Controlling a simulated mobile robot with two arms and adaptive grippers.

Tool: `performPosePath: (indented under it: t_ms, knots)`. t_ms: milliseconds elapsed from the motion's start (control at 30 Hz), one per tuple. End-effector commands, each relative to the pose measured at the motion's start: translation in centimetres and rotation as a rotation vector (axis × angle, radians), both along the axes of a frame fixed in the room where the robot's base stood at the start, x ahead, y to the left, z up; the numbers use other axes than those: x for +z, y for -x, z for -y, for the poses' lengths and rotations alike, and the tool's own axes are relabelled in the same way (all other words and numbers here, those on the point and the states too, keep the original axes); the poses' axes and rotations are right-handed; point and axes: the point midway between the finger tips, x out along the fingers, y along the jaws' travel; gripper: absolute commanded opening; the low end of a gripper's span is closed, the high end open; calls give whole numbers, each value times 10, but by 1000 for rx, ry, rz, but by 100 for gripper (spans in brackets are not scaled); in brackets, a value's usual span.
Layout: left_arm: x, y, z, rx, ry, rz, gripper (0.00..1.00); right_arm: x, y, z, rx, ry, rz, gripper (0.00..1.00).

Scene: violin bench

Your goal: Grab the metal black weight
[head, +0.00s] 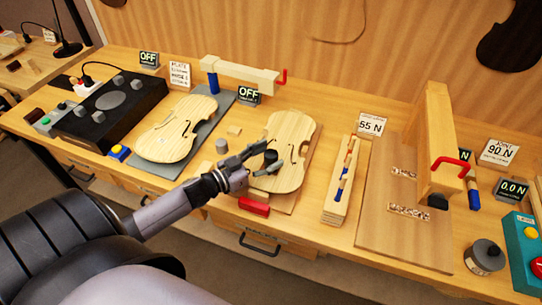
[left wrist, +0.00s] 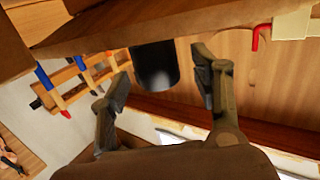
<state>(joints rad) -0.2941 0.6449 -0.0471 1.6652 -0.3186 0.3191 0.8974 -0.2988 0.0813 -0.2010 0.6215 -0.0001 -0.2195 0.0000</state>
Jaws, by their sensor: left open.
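The black metal weight (head: 270,156) is a small dark cylinder standing on the right violin plate (head: 291,127). My left gripper (head: 266,160) comes in from the left in the head view, its fingers open around the weight's near side. In the left wrist view the dark cylinder of the weight (left wrist: 156,66) shows between the two spread fingers (left wrist: 161,80), with a visible gap on each side. No grip on it is seen. My right gripper is not in view.
A grey cylinder (head: 221,146) and a small wood block (head: 234,130) stand left of the plate. A red block (head: 254,207) lies at the bench's front edge. A wooden rack (head: 340,185) stands to the right. A clamp beam (head: 240,73) is behind.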

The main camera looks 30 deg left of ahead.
Motion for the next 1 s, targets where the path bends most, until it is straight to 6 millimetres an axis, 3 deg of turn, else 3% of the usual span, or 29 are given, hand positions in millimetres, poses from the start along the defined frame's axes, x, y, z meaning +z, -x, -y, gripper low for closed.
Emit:
performPosePath:
  t_ms: [133, 400, 1000]
  knots:
    - [1, -12, 4, 0, -1, 0, 58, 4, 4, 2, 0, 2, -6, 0]
    - [-1, -13, 5, 0, -1, -1, 58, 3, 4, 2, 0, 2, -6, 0]
    - [0, -13, 5, 0, -1, 0, 18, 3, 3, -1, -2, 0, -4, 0]
